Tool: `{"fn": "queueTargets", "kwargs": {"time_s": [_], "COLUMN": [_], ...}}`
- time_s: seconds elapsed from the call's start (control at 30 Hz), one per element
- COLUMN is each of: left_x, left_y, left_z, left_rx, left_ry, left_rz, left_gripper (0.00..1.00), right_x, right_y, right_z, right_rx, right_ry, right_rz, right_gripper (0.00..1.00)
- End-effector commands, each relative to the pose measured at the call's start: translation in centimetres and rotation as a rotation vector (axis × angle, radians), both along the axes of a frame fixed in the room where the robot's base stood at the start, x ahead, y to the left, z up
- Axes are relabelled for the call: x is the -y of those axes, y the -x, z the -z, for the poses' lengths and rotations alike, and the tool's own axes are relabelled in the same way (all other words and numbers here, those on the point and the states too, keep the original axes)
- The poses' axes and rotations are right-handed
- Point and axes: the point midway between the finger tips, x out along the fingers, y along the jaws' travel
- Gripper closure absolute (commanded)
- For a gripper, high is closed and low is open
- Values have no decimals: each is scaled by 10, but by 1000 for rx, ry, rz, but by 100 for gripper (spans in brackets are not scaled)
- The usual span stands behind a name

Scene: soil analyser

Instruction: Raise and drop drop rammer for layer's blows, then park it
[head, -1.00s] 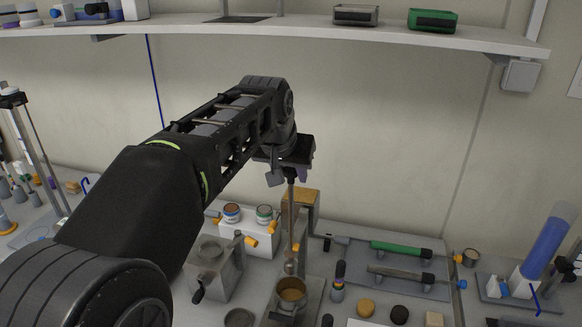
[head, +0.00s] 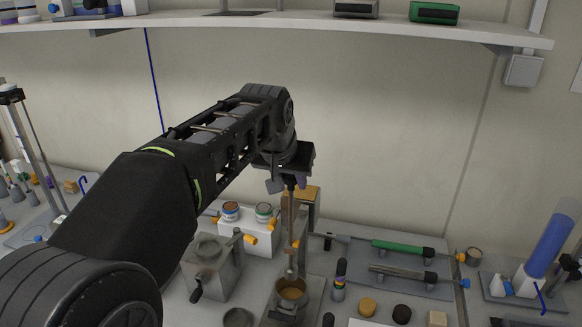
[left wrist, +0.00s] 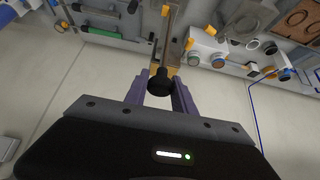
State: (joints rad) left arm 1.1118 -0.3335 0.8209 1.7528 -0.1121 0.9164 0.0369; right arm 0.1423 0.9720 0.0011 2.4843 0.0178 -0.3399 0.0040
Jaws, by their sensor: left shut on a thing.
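The drop rammer (head: 290,228) is a thin upright rod with a small rounded foot. My left gripper (head: 290,180) is shut on its upper end. In the left wrist view, the rammer's black knob (left wrist: 160,83) sits between the purple fingers of my left gripper (left wrist: 159,95). The foot hangs just over or at the mouth of a metal mould (head: 291,307) with tan soil (head: 291,293) inside. I cannot tell whether the foot touches the soil. My right gripper is not in view.
A wooden-topped stand (head: 308,192) rises close behind the rammer. A grey crank device (head: 212,268) stands left of the mould. A tray (head: 415,290) with a green-handled tool (head: 402,248) lies to the right. A blue cylinder (head: 552,245) stands far right. A shelf (head: 300,22) runs above.

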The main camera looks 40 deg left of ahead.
Motion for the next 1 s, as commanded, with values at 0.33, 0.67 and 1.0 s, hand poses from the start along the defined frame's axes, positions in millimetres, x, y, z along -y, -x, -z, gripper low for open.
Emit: {"fn": "queueTargets", "kwargs": {"time_s": [0.33, 0.67, 1.0], "left_x": [0, -1, 0], "left_y": [-1, -1, 0], "left_z": [-4, -3, -3], "left_rx": [7, 6, 4], "left_ry": [-2, -2, -2], "left_rz": [1, -1, -1], "left_gripper": [100, 58, 44], "right_x": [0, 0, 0], "right_y": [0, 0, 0], "right_z": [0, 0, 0], "right_rx": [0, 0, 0], "right_ry": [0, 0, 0], "right_rz": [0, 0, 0], "right_gripper": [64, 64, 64]}}
